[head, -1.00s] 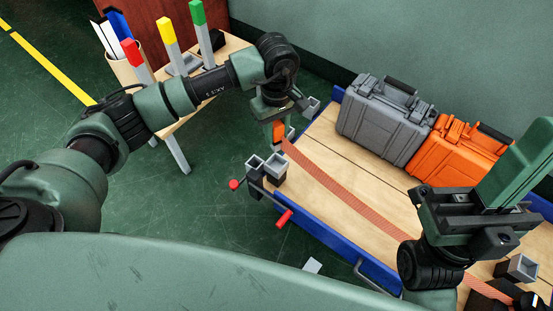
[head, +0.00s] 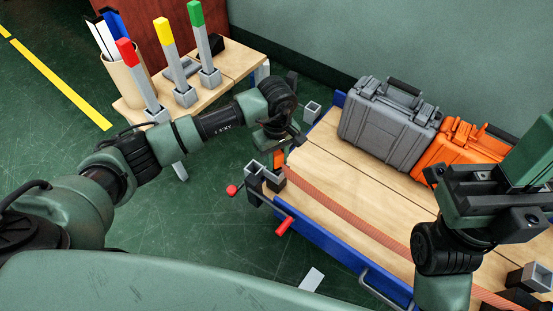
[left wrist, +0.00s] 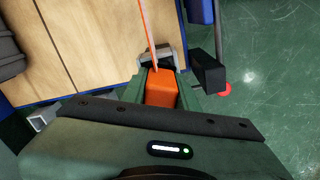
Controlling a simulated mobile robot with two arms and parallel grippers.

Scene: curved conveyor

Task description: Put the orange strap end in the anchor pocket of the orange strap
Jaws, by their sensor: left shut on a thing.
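My left gripper (head: 278,145) is shut on the orange strap end (head: 279,160) at the cart's near left corner. In the left wrist view the strap end is an orange block (left wrist: 160,88) between my left fingers, with the thin strap running up from it. A grey fitting (left wrist: 163,57) shows close against the block's far end. I cannot tell whether the block is inside a pocket. The orange strap (head: 345,212) lies across the cart. My right gripper (head: 495,200) is at the right; its fingertips are unclear.
A grey case (head: 388,122) and an orange case (head: 462,148) stand along the cart's back. Another grey pocket (head: 312,111) is on the left edge. A small table (head: 236,62) holds colored posts.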

